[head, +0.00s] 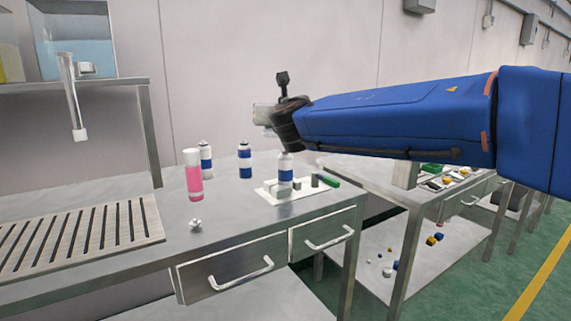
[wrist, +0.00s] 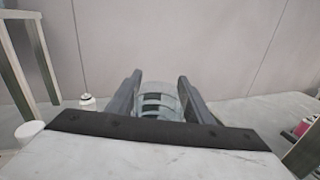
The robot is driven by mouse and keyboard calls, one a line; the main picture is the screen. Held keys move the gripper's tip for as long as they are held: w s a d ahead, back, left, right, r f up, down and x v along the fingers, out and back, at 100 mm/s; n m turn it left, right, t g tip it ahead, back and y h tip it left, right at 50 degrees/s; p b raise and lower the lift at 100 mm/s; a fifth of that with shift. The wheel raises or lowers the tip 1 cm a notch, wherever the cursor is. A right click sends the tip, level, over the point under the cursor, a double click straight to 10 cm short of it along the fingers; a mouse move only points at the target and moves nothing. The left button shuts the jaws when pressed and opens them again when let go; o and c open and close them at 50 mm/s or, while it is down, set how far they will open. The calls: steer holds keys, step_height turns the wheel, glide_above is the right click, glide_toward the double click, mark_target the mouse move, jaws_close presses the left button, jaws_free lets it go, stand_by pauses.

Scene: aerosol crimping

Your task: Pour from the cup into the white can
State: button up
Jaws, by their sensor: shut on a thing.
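My gripper (head: 274,114) is shut on a clear cup (head: 261,115), high over the bench in the head view. In the wrist view the cup (wrist: 159,98) sits between the two dark fingers of my gripper (wrist: 160,92); whether it holds liquid I cannot tell. A white can with a blue band (head: 286,170) stands upright on a white board, below my gripper and a little right of the cup. The wrist hides part of the space above this can. The cup and can are apart.
A small metal part (head: 195,225) lies at the bench front. A slatted tray (head: 80,235) covers the bench's left.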

steer(key=shift+r, duration=1.65)
steer(key=shift+m, duration=0.4)
step_height(320, 180, down, 5)
steer(key=shift+m+g, duration=0.3)
steer(key=shift+m, duration=0.3)
steer(key=shift+n, duration=1)
steer(key=shift+r, duration=2.5)
steer(key=shift+m, duration=0.4)
step_height(320, 180, down, 5)
